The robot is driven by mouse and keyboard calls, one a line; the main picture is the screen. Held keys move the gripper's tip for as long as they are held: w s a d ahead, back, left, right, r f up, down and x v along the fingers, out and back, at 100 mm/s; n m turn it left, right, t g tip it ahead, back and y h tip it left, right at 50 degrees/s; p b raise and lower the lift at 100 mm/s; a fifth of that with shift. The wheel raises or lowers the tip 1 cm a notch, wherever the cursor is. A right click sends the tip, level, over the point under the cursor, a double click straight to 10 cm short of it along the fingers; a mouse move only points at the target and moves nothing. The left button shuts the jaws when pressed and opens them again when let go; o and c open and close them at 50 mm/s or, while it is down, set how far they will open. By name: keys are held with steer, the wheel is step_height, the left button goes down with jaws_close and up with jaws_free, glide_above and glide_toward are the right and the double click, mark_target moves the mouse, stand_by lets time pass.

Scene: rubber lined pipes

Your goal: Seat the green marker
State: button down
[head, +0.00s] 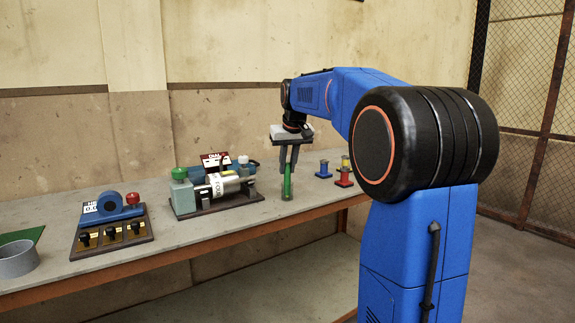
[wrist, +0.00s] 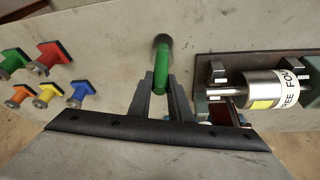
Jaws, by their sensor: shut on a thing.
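The green marker (head: 287,182) is upright between the fingers of my gripper (head: 289,165), over the right part of the bench. My gripper is shut on it; it also shows in the wrist view (wrist: 162,88). The marker (wrist: 161,68) sticks out past the fingertips there. Its lower end meets a short grey-green cylinder (head: 287,195), whose dark round end shows in the wrist view (wrist: 161,41). I cannot tell whether the marker is inside this cylinder or only lined up with it.
A machine with a silver labelled cylinder (head: 222,186) stands close left of the gripper. Several coloured spool-like pieces (head: 343,172) stand to the right. The wall (head: 140,135) is behind the bench.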

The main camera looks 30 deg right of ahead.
steer(key=shift+f, duration=0.1)
steer(key=c, duration=1.6)
jaws_free()
steer(key=shift+o, duration=0.2)
steer(key=v, duration=1.7)
steer(key=shift+s, duration=0.2)
steer(key=shift+a, duration=0.1)
steer(key=s+a+f+n, duration=0.1)
steer(key=s+a+f, duration=0.4)
steer(key=s+f, duration=0.6)
steer(key=s+a+f, duration=0.6)
steer(key=s+f, duration=0.5)
steer(key=f, duration=0.2)
steer(key=s+a+f+n+y, duration=0.1)
steer(key=s+a+f, duration=0.5)
steer(key=s+f, duration=0.5)
step_height(320, 180, down, 2)
steer(key=shift+n+t, duration=0.3)
